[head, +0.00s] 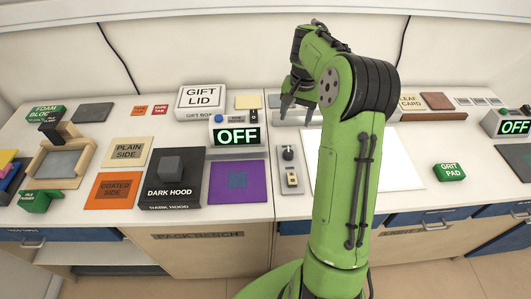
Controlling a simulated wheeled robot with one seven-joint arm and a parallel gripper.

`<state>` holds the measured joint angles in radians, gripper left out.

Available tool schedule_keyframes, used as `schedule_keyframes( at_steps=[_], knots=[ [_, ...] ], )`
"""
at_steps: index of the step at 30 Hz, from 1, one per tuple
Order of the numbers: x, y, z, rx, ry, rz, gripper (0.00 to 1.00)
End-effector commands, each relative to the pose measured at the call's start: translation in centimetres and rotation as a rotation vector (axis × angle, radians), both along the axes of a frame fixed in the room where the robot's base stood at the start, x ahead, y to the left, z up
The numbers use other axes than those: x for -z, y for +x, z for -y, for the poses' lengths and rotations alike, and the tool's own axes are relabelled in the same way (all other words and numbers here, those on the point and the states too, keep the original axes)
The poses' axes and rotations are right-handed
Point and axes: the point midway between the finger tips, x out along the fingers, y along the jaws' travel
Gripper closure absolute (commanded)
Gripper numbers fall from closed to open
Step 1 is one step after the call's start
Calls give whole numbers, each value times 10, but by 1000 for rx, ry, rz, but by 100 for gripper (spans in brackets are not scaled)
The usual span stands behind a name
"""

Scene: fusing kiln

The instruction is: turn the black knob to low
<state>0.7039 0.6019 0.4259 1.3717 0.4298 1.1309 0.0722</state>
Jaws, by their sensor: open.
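A small black knob (288,154) sits at the upper end of a narrow grey panel (291,168) in the middle of the bench. Its pointer direction and any low marking are too small to read. A beige plate with small dark fittings lies on the same panel below the knob. My gripper (298,112) is open and empty, with its fingers pointing down. In the picture it is above the knob and a little to its right, apart from it.
A box with a lit OFF display (238,136) stands left of the panel, near the gift lid box (201,101). A purple square (239,182) and the dark hood (172,180) lie front left. A white sheet (400,165) lies right, partly behind my arm.

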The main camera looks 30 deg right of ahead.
Motion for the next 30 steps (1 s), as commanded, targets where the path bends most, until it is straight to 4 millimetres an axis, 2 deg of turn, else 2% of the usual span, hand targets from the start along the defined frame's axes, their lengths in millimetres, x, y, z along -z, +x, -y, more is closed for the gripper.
schedule_keyframes(
  at_steps=[5, 18, 21, 25, 30],
  knots=[
    [19, 2, 6, 24, 18, -4, 37],
    [126, 7, -1, 20, 19, -6, 37],
    [146, 9, -2, 20, 18, -5, 37],
    [160, 10, -2, 19, 16, -4, 37],
    [164, 11, -2, 19, 14, -2, 37]
  ],
)
